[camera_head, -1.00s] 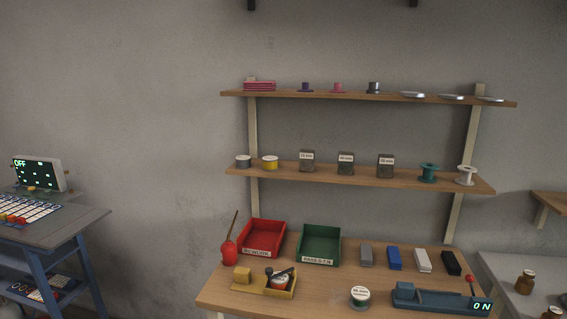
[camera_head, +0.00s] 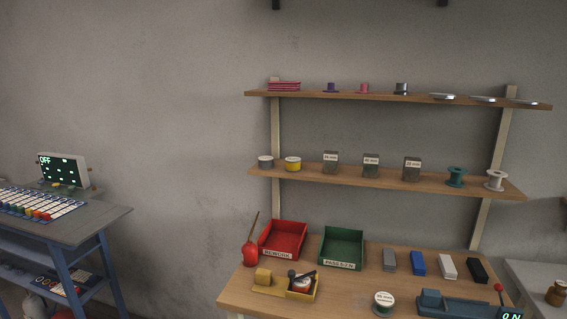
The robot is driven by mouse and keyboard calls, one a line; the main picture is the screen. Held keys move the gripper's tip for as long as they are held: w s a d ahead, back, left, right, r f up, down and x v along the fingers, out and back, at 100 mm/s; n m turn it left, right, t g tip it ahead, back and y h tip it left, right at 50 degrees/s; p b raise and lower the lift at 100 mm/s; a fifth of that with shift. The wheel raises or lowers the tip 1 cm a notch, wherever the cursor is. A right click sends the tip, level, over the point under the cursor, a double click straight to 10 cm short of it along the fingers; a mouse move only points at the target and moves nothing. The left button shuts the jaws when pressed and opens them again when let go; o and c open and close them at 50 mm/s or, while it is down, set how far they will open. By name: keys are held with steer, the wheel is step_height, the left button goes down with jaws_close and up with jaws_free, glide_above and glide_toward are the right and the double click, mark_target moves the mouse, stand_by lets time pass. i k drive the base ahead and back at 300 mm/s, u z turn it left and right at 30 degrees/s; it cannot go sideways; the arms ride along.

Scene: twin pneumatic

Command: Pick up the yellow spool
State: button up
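The yellow spool (camera_head: 292,164) is a small short cylinder with a white top. It stands upright on the lower wall shelf (camera_head: 400,181), near its left end. A similar grey spool (camera_head: 265,162) stands just left of it, with a small gap between them. My gripper is not in view.
Several grey labelled blocks (camera_head: 371,166), a teal spool (camera_head: 456,177) and a white spool (camera_head: 495,180) share that shelf. The upper shelf (camera_head: 400,97) holds small parts and discs. Below, a workbench carries a red bin (camera_head: 284,239) and a green bin (camera_head: 342,247). A blue cart (camera_head: 75,232) stands left.

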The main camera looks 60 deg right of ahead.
mark_target(292, 164)
steer(key=i, duration=0.9)
steer(key=z, duration=0.05)
